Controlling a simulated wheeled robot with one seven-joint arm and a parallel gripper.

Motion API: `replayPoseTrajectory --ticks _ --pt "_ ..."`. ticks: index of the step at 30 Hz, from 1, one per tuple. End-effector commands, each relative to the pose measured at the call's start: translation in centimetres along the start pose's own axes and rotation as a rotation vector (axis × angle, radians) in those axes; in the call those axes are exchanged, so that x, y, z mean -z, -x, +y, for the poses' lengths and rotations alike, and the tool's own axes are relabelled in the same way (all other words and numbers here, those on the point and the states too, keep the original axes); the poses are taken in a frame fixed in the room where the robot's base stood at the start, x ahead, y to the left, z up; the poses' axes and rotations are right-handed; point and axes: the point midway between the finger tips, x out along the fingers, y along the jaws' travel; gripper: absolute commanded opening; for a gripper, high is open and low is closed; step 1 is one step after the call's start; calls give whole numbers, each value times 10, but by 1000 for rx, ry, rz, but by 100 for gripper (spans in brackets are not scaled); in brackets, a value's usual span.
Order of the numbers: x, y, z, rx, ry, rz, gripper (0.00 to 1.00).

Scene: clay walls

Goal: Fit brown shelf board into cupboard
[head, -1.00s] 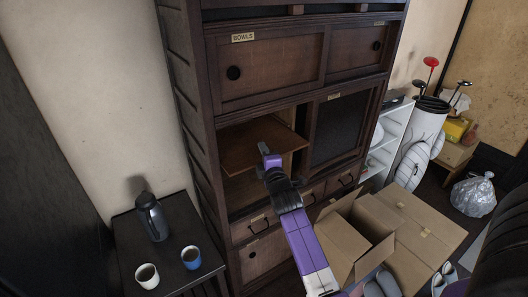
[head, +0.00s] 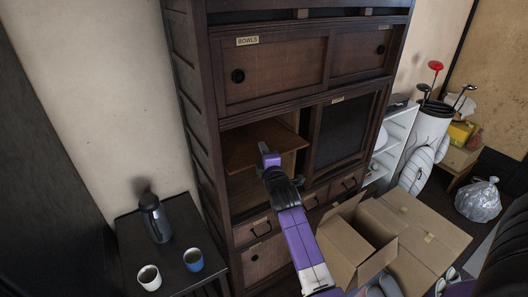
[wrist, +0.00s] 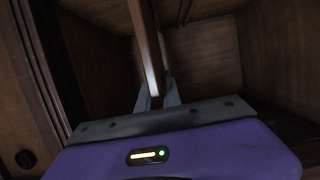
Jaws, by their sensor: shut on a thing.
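The brown shelf board (head: 258,147) is inside the open left compartment of the dark wooden cupboard (head: 212,150). In the head view it looks slightly tilted, and my arm covers part of its front. My gripper (head: 270,160) is at the compartment opening, shut on the board's front edge. In the wrist view the board (wrist: 148,50) shows edge-on between the fingers of my gripper (wrist: 158,98). Dark compartment walls surround it. Whether the board touches any supports at its sides is too dark to tell.
Sliding doors, one labelled BOWLS (head: 248,41), are above the opening. A dark mesh door (head: 342,133) is to its right and drawers (head: 252,230) are below. An open cardboard box (head: 350,243) stands in front at right. A small black table (head: 165,265) with a flask and two cups stands left.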

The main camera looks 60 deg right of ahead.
Motion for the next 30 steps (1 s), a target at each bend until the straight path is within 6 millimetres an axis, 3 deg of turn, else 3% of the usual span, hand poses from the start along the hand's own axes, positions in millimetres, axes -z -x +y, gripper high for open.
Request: replayPoseTrajectory --ticks 30 --pt "7 -22 1 -3 -1 0 0"
